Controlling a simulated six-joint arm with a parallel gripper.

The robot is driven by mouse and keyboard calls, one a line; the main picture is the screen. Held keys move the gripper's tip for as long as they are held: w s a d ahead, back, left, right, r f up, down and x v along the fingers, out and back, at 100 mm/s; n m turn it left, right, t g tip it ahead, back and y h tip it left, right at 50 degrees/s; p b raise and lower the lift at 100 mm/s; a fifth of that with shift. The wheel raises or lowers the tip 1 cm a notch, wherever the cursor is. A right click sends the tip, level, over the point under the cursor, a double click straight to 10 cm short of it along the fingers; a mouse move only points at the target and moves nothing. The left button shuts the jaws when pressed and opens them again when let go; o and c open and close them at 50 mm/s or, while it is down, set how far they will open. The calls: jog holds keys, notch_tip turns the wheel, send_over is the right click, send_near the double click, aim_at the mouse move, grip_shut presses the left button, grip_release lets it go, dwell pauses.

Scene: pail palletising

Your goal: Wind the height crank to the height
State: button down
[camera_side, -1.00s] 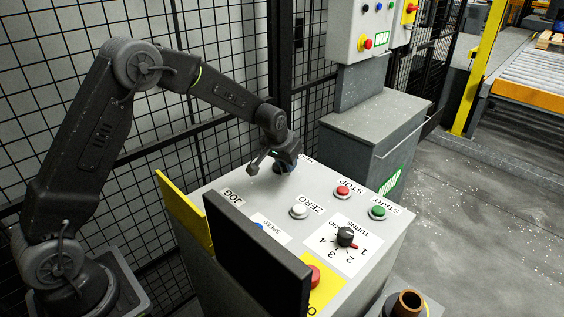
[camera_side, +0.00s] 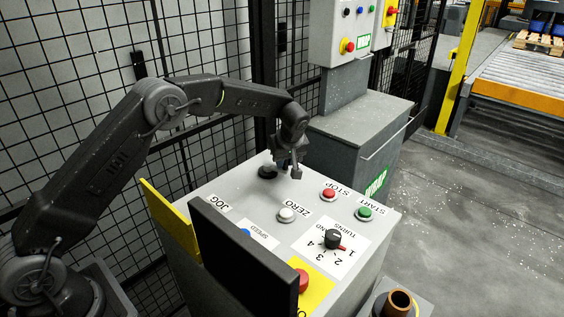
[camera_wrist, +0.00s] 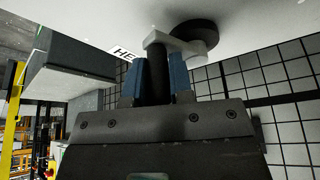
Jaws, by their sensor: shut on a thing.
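The height crank has a dark round hub (camera_wrist: 197,28), a pale grey arm (camera_wrist: 178,46) and a black upright handle (camera_wrist: 157,78) in the wrist view. My gripper (camera_wrist: 157,85) is shut on the handle, with one blue finger pad on each side of it. In the side view the dark hub (camera_side: 268,171) sits at the back of the grey console top, and my gripper (camera_side: 290,168) is just to its right. The gripper hides most of the crank arm and handle there. A label (camera_wrist: 124,52) beside the crank is partly covered; only "HE" reads.
The console top (camera_side: 250,190) carries a white ZERO button (camera_side: 287,215), red STOP button (camera_side: 328,194), green START button (camera_side: 364,213) and black TURNS knob (camera_side: 333,239). A dark upright panel (camera_side: 243,262) stands in front. Mesh fencing (camera_side: 90,60) runs behind.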

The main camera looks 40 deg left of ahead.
jog(key=shift+w+a+n+g, duration=0.25)
jog(key=shift+w+n+g, duration=0.15)
jog(key=shift+n, duration=0.6)
jog(key=shift+w+a+n+g, duration=0.25)
jog(key=shift+w+n+g, duration=0.1)
jog(key=shift+n, duration=0.65)
jog(key=c, duration=1)
grip_release()
jog(key=v, duration=1.3)
jog(key=shift+d+r, duration=0.25)
jog(key=shift+r, duration=0.1)
